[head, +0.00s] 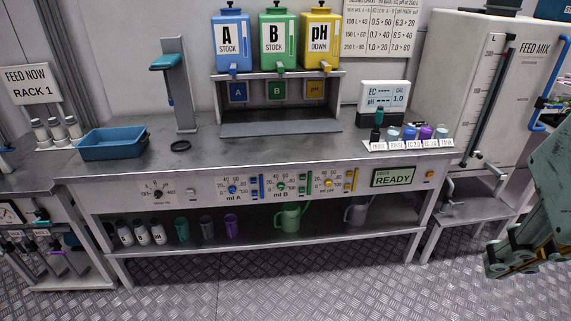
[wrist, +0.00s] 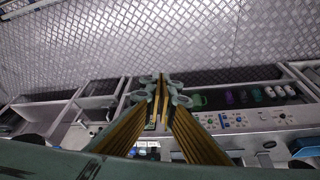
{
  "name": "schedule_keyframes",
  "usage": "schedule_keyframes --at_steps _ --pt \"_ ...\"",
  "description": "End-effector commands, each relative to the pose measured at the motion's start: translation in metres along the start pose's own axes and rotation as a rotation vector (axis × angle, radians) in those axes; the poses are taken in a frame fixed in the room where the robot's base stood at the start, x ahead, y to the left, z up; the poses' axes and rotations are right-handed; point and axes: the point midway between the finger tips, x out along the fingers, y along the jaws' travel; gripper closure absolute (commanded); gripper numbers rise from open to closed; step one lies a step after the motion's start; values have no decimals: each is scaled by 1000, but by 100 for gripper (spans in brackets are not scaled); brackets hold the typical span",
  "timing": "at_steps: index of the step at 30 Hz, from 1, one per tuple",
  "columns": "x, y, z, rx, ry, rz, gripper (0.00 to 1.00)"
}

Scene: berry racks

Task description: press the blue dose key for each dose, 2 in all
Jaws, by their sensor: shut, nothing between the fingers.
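The dosing panel (head: 205,190) runs along the bench front. Its "ml A" section has a round blue control (head: 232,189) and upright blue bars (head: 254,187) beside it; which of these is the dose key is too small to tell. Similar green (head: 280,187) and yellow (head: 328,184) controls lie to the right. The green-framed display (head: 394,177) reads READY. My gripper (head: 505,262) is at the far right of the head view, in front of the bench and well apart from the panel. In the wrist view my gripper (wrist: 161,87) is shut and empty, with the panel (wrist: 235,121) beyond it.
A blue tray (head: 112,146) and a dark ring (head: 180,146) lie on the bench top. A, B and pH stock tanks (head: 231,42) stand behind. A lower shelf (head: 330,237) holds bottles, cups and jugs. The floor (head: 300,290) before the bench is clear.

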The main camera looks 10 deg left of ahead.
Motion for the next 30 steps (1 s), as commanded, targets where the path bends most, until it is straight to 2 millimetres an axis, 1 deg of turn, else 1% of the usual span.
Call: schedule_keyframes --at_steps 6,14,23,30 --pt "17 -1 -47 -27 32 10 100" --pt "42 -6 -104 -62 77 17 100" --pt "75 -19 -166 -107 129 16 100" --pt "105 -34 -212 -145 170 8 100"
